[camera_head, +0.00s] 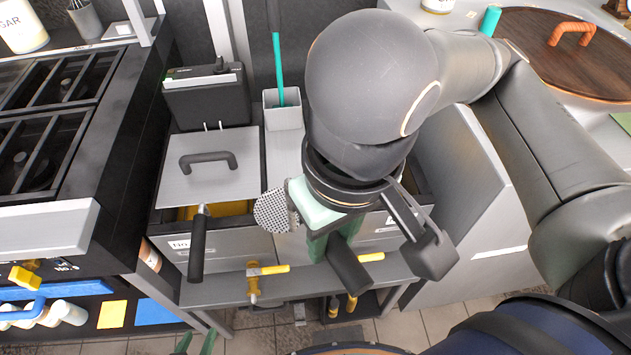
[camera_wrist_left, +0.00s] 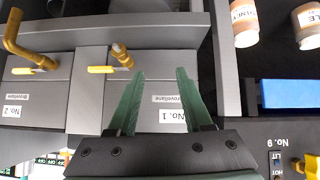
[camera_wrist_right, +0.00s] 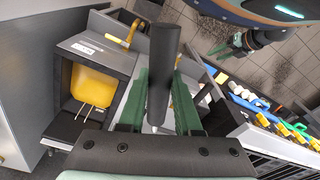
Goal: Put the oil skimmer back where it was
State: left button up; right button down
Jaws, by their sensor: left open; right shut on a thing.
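The oil skimmer's round perforated head (camera_head: 272,211) shows in the head view beside my right gripper (camera_head: 320,235), above the fryer front. My right gripper is shut on the skimmer's black handle (camera_wrist_right: 163,75), which stands between the green fingers in the right wrist view. The right arm hides most of the skimmer's shaft in the head view. My left gripper (camera_wrist_left: 160,76) is open and empty, low in front of the fryer panel marked No. 1 (camera_wrist_left: 172,114). Its green fingertips (camera_head: 195,344) show at the bottom edge of the head view.
A lid (camera_head: 225,165) covers part of the left fryer, and a black handle (camera_head: 198,248) sticks out over its front. A grey holder (camera_head: 284,113) with a teal-handled tool stands behind. Yellow-handled taps (camera_head: 254,285) jut from the front. A stove (camera_head: 45,130) is at left.

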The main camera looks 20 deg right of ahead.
pick_arm(q)
notch_tip(320, 180, up, 5)
jog(key=s+a+p, duration=0.1)
jog(key=a+p, duration=0.2)
jog(key=p, duration=0.2)
pick_arm(e)
jog(key=shift+w+d+r, duration=0.15)
jog(key=shift+w+d, duration=0.25)
jog(key=shift+w, duration=0.15)
pick_arm(q)
jog(key=shift+y, duration=0.4)
jog(key=f+b, duration=0.3)
jog(key=f, duration=0.1)
jog(key=shift+s+d+b, duration=0.15)
jog(key=shift+d+b, duration=0.2)
jog(key=shift+d, duration=0.05)
pick_arm(e)
jog(key=w+d+f, duration=0.4)
jog(key=w+f, duration=0.4)
jog(key=f, duration=0.4)
jog(key=shift+w, duration=0.4)
jog(key=c, duration=0.6)
grip_release()
jog(key=shift+f, duration=0.1)
pick_arm(q)
jog(key=shift+r, duration=0.1)
